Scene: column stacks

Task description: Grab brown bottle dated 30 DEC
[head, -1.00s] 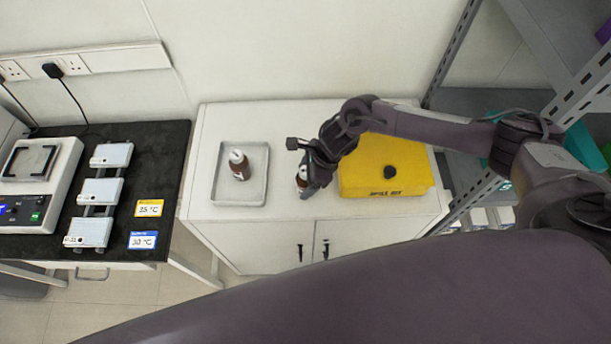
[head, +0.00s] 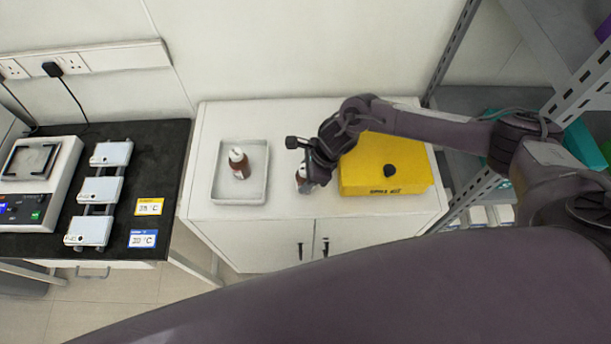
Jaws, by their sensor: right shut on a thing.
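A second brown bottle (head: 301,173) with a pale label stands between the tray and the yellow box, partly hidden by my gripper. My right gripper (head: 308,178) reaches in from the right and is shut on this second bottle. Its label date is too small to read. My left gripper is not in view.
A yellow box (head: 385,175) with a black knob sits just right of my right gripper. A dark bench with a white device (head: 38,185) and several pale blocks (head: 100,191) is at left. A metal shelf (head: 480,185) stands at right. The cabinet's front-left top is clear.

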